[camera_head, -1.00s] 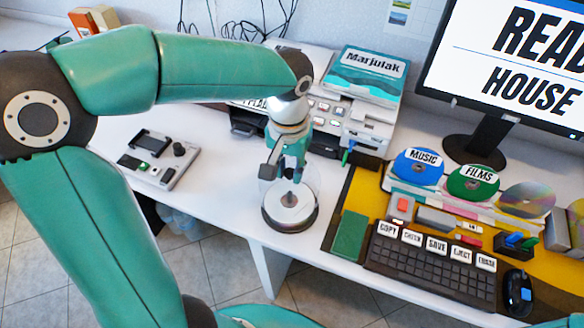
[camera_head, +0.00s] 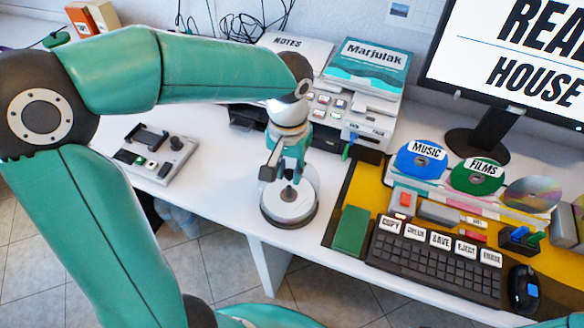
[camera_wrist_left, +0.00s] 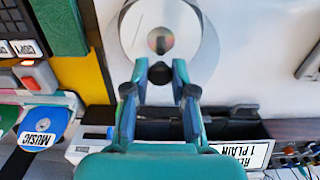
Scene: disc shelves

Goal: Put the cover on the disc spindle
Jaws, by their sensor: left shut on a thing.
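The disc spindle (camera_head: 288,222) stands near the desk's front edge, a round dark base with silvery discs and a dark centre post. My left gripper (camera_head: 284,177) points down over it. In the left wrist view the gripper (camera_wrist_left: 160,78) is shut on the dark knob of the clear cover (camera_wrist_left: 208,48). The cover's faint round outline surrounds the discs (camera_wrist_left: 152,30) in that view. The cover is hard to see in the head view, so I cannot tell whether its rim touches the base. My right gripper is not in view.
A green box (camera_head: 351,231) and a keyboard (camera_head: 435,268) lie right of the spindle. A printer (camera_head: 340,125) stands behind it. A small control panel (camera_head: 158,155) lies to the left. Music (camera_head: 420,162) and films (camera_head: 478,177) discs stand at the right.

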